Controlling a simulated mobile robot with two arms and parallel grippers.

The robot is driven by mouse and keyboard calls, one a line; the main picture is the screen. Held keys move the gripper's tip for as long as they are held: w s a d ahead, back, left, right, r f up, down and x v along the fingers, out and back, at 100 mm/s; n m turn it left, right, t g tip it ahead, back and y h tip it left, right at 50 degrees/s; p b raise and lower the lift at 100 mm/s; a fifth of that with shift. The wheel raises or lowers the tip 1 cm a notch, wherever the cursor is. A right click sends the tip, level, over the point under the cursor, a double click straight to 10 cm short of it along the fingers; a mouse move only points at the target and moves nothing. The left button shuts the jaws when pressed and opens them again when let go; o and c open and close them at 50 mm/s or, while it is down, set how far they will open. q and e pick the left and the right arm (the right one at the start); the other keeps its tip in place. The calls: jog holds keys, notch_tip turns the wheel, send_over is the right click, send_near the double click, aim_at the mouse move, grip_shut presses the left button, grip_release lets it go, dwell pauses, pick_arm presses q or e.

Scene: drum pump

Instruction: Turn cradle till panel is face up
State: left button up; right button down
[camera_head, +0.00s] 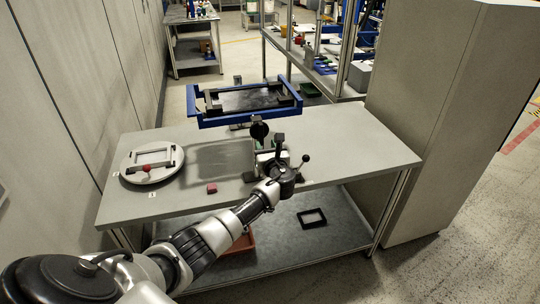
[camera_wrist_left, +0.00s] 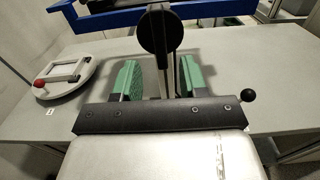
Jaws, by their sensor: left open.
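The blue cradle (camera_head: 216,123) stands on a post above the table, its frame roughly level. A dark panel (camera_head: 250,99) lies within it; I cannot tell which face is up. The cradle's blue edge crosses the top of the left wrist view (camera_wrist_left: 100,22). Below the cradle is a black round knob (camera_head: 259,131), also in the left wrist view (camera_wrist_left: 158,32). My left gripper (camera_head: 268,152) is open, its green pads (camera_wrist_left: 160,80) either side of the knob's line, with visible gaps. Whether the knob is between the pads in depth is unclear. My right gripper is not in view.
A ball-ended lever (camera_head: 303,160) is right of my left gripper. A round white plate (camera_head: 130,172) with a frame and red knob is on the left of the table (camera_head: 350,150). A red block (camera_head: 212,188) lies near the front edge. A tall cabinet (camera_head: 440,100) stands right.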

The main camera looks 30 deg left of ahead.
pick_arm(q)
jog(key=shift+v, duration=2.35)
jog(key=s+d+f+n+g+h+b, duration=0.1)
jog(key=s+d+f+n+g+h, duration=0.15)
jog(key=s+f, duration=0.7)
jog(key=s+d+f+n+g+h+b, duration=0.1)
jog(key=s+f+n+h, duration=0.15)
jog(key=f, duration=1.35)
jog(key=s+d+f+n+g+h+b, duration=0.2)
jog(key=s+f+n+h, duration=0.3)
jog(key=f, duration=0.8)
jog(key=s+d+f+n+g+h, duration=0.1)
jog(key=s+d+f+n, duration=0.2)
jog(key=s, duration=0.9)
jog(key=s+d+f+n+g+h+b, duration=0.1)
jog(key=s+d+f+n, duration=0.3)
jog(key=s+f, duration=0.5)
jog(key=s+d+f+n+g+h+b, duration=0.1)
jog(key=s+d+f+n+g, duration=0.2)
jog(key=s, duration=1.4)
notch_tip(320, 180, down, 4)
jog(key=n, duration=0.3)
jog(key=shift+s+d+n+h, duration=0.2)
jog(key=shift+d+n+h, duration=0.1)
jog(key=shift+n+h, duration=0.1)
